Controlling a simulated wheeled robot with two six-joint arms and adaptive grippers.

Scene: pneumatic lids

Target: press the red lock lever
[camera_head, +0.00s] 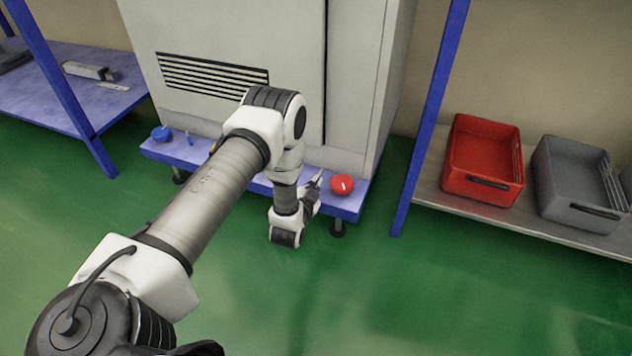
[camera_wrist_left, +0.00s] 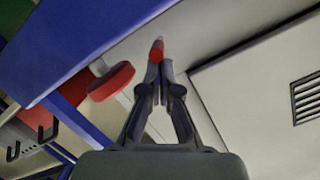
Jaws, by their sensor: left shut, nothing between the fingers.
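The red lock lever (camera_wrist_left: 157,49) is a small red peg in the left wrist view, right at the tips of my left gripper (camera_wrist_left: 163,72). The fingers are shut with nothing between them. The fingertips overlap the lever's near end, and I cannot tell whether they touch it. In the head view my left gripper (camera_head: 315,184) is low over the right end of the blue base, and I cannot make out the lever there. A round red knob (camera_head: 342,185) with a white mark is just right of the gripper; it also shows in the left wrist view (camera_wrist_left: 111,82). My right gripper is out of view.
A grey cabinet (camera_head: 355,90) stands on the blue base (camera_head: 345,205) behind the gripper. A blue knob (camera_head: 161,133) and a small blue peg (camera_head: 189,138) are at the base's left. A red bin (camera_head: 459,187) and a grey bin (camera_head: 560,207) stand on a shelf at right. The green floor in front is clear.

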